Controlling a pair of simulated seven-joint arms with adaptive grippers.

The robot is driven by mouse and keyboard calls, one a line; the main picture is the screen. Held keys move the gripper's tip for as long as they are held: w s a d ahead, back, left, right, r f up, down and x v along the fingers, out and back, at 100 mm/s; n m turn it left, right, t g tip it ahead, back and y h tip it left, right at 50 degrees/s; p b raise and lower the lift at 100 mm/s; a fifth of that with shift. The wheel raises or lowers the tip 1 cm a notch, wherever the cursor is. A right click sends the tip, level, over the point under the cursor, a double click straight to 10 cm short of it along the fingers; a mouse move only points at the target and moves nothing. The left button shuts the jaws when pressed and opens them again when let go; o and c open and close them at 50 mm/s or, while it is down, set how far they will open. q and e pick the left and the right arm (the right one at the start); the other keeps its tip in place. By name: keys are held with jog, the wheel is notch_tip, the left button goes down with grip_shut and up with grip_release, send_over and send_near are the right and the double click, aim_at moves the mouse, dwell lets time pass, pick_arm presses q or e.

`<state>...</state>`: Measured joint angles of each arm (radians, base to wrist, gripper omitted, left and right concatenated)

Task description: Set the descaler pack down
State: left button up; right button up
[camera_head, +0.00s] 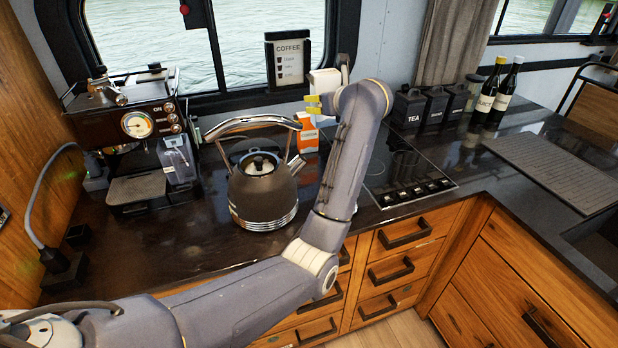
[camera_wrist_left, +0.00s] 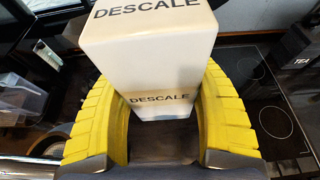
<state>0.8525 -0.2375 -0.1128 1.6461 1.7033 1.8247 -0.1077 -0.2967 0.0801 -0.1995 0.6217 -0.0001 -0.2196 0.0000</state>
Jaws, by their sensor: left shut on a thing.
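The descaler pack is a white box marked DESCALE. It fills the upper middle of the left wrist view (camera_wrist_left: 155,55), between the two yellow fingers of my left gripper (camera_wrist_left: 158,95). In the head view the pack (camera_head: 325,80) shows as a white block at the far side of the counter, below the coffee sign. My left gripper (camera_head: 313,104) is shut on it there, partly hidden by my left forearm. The pack's lower part is hidden, so I cannot tell whether it touches the counter. My right gripper is not in view.
An orange and white carton (camera_head: 306,134) stands just below the gripper. A kettle (camera_head: 262,190) stands in front, with a coffee machine (camera_head: 135,135) to the left. The hob (camera_head: 405,172), tea canister (camera_head: 408,106) and bottles (camera_head: 497,92) are to the right.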

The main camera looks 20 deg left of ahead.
pick_arm(q)
notch_tip(320, 180, down, 20)
jog(key=shift+r, duration=0.15)
dwell(0.7)
jog(key=o, duration=1.2)
jog(key=shift+o, duration=0.2)
jog(key=shift+s+d, duration=0.1)
jog(key=shift+v, duration=3.6)
jog(key=shift+r, duration=0.1)
